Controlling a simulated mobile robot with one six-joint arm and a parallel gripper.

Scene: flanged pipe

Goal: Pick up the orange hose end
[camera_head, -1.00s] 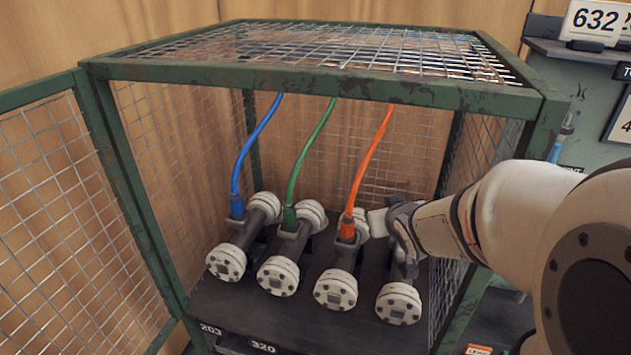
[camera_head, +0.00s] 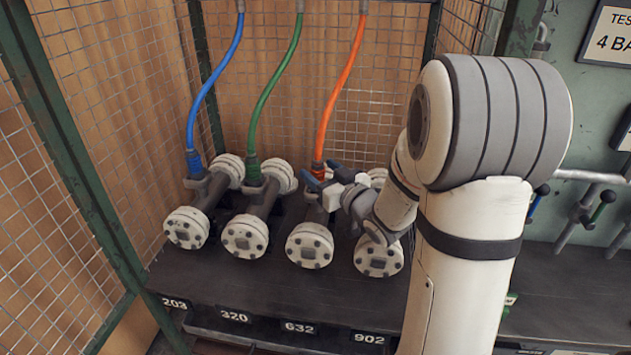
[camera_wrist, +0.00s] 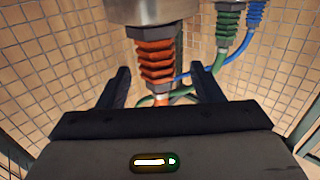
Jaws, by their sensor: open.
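The orange hose (camera_head: 340,85) hangs down from above to the third pipe from the left in the head view. Its end (camera_head: 318,170) meets the fitting on that pipe, which stands above the label 632. My gripper (camera_head: 322,182) is at this end, coming from the right, its fingertips close to the hose. In the wrist view the ribbed orange hose end (camera_wrist: 154,62) with its metal collar lies between the two dark fingers of my gripper (camera_wrist: 163,85). The fingers are open, with a gap on both sides of the hose end.
A green hose (camera_head: 268,90) and a blue hose (camera_head: 212,85) run to the pipes on the left. Several flanged pipes stand on a dark bench (camera_head: 250,292). Green cage posts and wire mesh (camera_head: 130,120) enclose the left and back.

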